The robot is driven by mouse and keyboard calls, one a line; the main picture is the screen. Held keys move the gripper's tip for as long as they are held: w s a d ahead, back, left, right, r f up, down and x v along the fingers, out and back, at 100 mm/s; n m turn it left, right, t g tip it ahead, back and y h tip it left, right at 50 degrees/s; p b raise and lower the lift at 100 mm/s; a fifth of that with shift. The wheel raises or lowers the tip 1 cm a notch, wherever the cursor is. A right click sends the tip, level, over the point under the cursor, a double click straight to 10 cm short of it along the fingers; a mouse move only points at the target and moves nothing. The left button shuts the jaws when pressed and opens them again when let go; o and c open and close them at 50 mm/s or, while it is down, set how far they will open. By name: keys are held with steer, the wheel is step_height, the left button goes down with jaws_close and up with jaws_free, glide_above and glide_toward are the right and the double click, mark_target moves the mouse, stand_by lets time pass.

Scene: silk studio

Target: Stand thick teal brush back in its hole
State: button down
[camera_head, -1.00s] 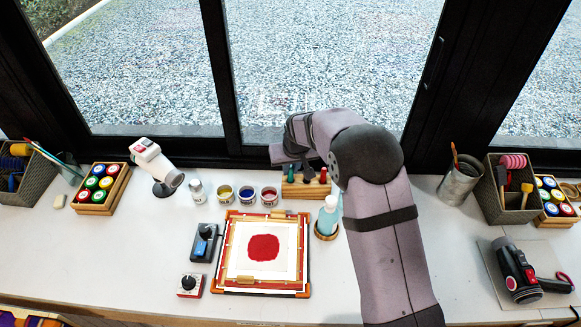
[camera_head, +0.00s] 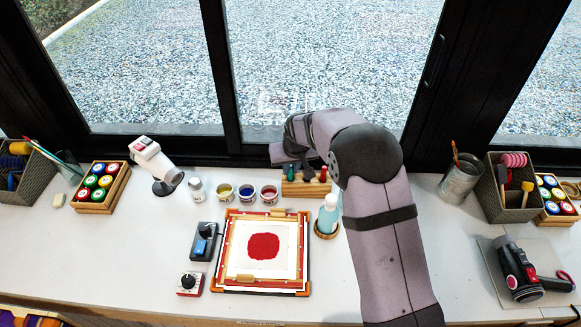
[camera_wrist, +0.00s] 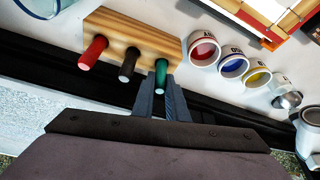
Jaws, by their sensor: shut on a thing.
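The thick teal brush (camera_wrist: 160,73) stands at one end of the wooden block (camera_wrist: 128,34) in the wrist view. My gripper (camera_wrist: 161,90) is shut on its handle, one finger on each side. How deep the brush sits in its hole is hidden. A dark brown brush (camera_wrist: 129,63) and a red brush (camera_wrist: 93,52) stand in the same block. In the head view the block (camera_head: 305,189) is near the window, with the teal brush (camera_head: 290,172) at its left end. My fingers are mostly hidden behind my arm there.
Red (camera_head: 269,194), blue (camera_head: 247,194) and yellow (camera_head: 225,193) paint pots stand left of the block. A pale blue bottle (camera_head: 328,215) stands in front of it, beside the printing frame (camera_head: 220,254). The window frame is close behind.

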steer(key=c, duration=1.7)
jaws_free()
steer(key=shift+o, duration=0.2)
steer(key=b+v, duration=0.2)
steer(key=v, duration=0.5)
steer(key=shift+r+b, duration=0.15)
steer(key=shift+b, duration=0.15)
